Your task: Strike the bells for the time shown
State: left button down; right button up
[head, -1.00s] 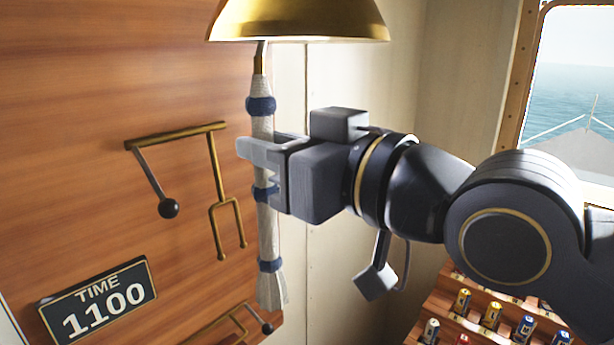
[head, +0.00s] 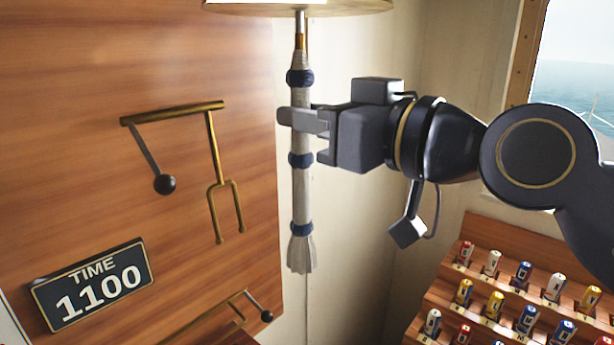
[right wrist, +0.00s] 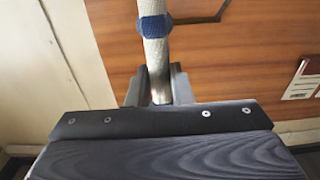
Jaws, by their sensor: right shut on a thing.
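The brass bell (head: 300,6) is at the top of the head view; only its lower rim shows. A white bell rope (head: 301,190) with several blue bands hangs from it and ends in a frayed tassel. My right gripper (head: 300,120) is shut on the rope between the top and middle bands. The rope (right wrist: 156,50) also runs between the fingers in the right wrist view. A black plate (head: 92,284) on the wood panel reads "TIME 1100". My left gripper is not in view.
Brass brackets with black-knobbed levers (head: 165,184) are fixed to the wood panel (head: 60,90) left of the rope. A stepped wooden rack (head: 510,240) holds several coloured cylinders at the lower right. A window (head: 575,80) is at upper right.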

jog(key=s+a+r+p, duration=0.1)
jog(key=s+a+p, duration=0.3)
jog(key=s+p, duration=0.15)
jog(key=w+d+f+b, duration=0.1)
jog(key=w+d+b, duration=0.3)
jog(key=w+b, duration=0.1)
jog(key=shift+w+f+b, duration=0.25)
jog(key=shift+b, duration=0.05)
jog(key=shift+a+f, duration=0.1)
jog(key=shift+f, duration=0.05)
dwell(0.7)
